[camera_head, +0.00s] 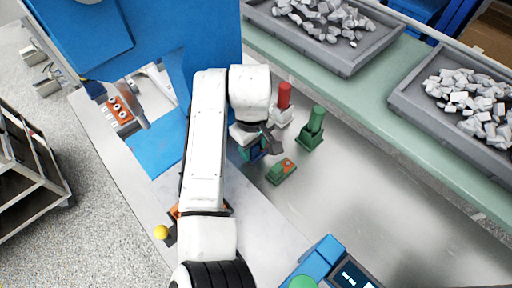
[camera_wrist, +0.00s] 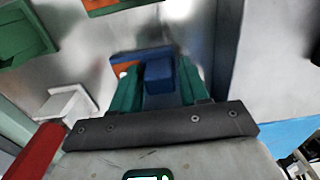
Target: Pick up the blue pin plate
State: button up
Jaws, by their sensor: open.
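The blue pin plate (camera_wrist: 160,76) shows in the wrist view as a blue block on a blue base with an orange patch at its left. My gripper (camera_wrist: 158,86) is open, with one teal finger on each side of the block. I cannot tell whether the fingers touch it. In the head view the blue pin plate (camera_head: 256,153) is mostly hidden under my gripper (camera_head: 263,147); only a dark blue part shows on the worktop.
A green plate with an orange patch (camera_head: 281,172) lies just right of my gripper. A green post on a green base (camera_head: 312,127) and a red post on a white base (camera_head: 283,105) stand behind. Grey bins (camera_head: 350,62) line the back. A blue machine (camera_head: 215,40) stands left.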

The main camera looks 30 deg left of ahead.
jog(key=shift+c, duration=0.3)
jog(key=c, duration=0.7)
jog(key=shift+c, duration=0.2)
jog(key=shift+r, duration=0.15)
